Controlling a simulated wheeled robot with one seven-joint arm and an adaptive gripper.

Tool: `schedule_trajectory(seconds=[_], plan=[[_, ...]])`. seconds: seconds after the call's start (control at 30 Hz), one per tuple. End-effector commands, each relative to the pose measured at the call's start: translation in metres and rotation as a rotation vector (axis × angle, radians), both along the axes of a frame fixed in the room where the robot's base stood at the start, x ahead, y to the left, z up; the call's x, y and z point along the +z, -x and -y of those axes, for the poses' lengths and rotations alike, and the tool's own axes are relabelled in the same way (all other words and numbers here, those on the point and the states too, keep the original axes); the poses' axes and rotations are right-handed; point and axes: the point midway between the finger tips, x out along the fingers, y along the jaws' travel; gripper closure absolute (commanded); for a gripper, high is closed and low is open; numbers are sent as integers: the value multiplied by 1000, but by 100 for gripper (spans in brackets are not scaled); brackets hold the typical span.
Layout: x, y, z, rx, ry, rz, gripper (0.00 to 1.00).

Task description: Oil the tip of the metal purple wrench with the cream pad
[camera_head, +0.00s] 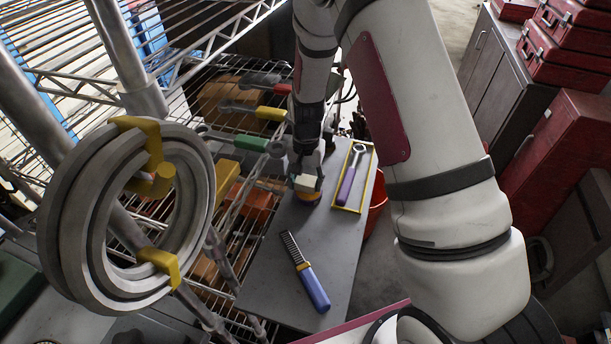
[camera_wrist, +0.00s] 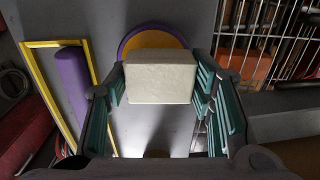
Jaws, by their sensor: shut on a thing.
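My gripper (camera_head: 306,178) is shut on the cream pad (camera_wrist: 160,78), a pale block held between its teal-lined fingers. The pad (camera_head: 305,184) also shows in the head view, at the gripper's end. A round orange dish with a purple rim (camera_wrist: 150,40) lies just beyond or below the pad; I cannot tell whether they touch. The purple wrench (camera_head: 347,183) lies in a yellow frame (camera_head: 336,203) to the right of my gripper. Its metal ring end (camera_head: 359,149) points away from the head camera. The wrist view shows its purple handle (camera_wrist: 73,82) at the left.
A brush with a blue handle (camera_head: 313,288) lies nearer on the grey board (camera_head: 262,262). Red-, yellow- and green-handled tools (camera_head: 270,114) are on the wire rack to the left. Large grey rings (camera_head: 75,215) stand in the left foreground. Red cases (camera_head: 562,140) are at the right.

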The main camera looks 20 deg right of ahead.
Motion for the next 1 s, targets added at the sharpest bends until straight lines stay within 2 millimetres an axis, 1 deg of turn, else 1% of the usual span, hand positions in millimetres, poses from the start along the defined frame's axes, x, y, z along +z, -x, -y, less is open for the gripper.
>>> schedule_trajectory(seconds=[0.6,1.0], plan=[[-1,0,0,0,-1,-1,73],[-6,0,0,0,0,-1,73]])
